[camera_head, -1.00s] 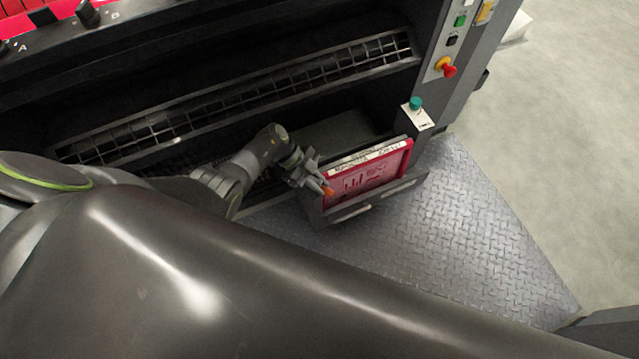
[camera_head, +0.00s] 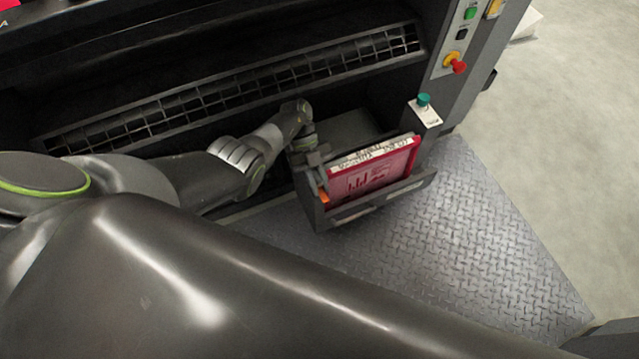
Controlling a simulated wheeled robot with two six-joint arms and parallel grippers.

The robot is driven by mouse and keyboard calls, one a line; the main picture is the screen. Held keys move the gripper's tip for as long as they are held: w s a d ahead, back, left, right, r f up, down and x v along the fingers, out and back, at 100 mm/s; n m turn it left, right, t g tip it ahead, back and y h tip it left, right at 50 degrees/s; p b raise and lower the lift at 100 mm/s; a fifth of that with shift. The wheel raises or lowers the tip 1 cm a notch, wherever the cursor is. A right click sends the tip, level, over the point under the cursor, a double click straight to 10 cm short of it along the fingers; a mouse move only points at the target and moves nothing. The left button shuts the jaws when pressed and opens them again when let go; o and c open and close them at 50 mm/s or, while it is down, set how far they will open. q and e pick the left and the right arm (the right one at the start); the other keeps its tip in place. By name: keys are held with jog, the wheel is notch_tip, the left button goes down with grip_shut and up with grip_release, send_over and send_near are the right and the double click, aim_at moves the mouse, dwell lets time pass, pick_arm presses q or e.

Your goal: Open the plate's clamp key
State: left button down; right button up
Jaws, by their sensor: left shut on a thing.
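The red plate (camera_head: 372,174) with a white printed strip along its top stands tilted in a dark open tray (camera_head: 372,207) at the foot of the machine. A small orange clamp key (camera_head: 324,197) shows at the plate's left edge. My left gripper (camera_head: 321,187) reaches in from the left and is shut on the orange key, its fingers covering part of it. How far the key is turned is too small to tell. My right gripper is not in view.
The dark machine with a long grille (camera_head: 240,90) rises behind the tray. A teal button (camera_head: 423,100) and a red knob (camera_head: 458,66) sit on its right post. Checkered metal floor (camera_head: 480,230) lies clear in front and to the right.

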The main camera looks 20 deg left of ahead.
pick_arm(q)
jog(key=shift+s+f, duration=0.1)
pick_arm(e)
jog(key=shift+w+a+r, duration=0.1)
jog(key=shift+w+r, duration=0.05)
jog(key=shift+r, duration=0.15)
pick_arm(q)
jog(key=c, duration=1.4)
grip_release()
jog(key=shift+o, duration=0.2)
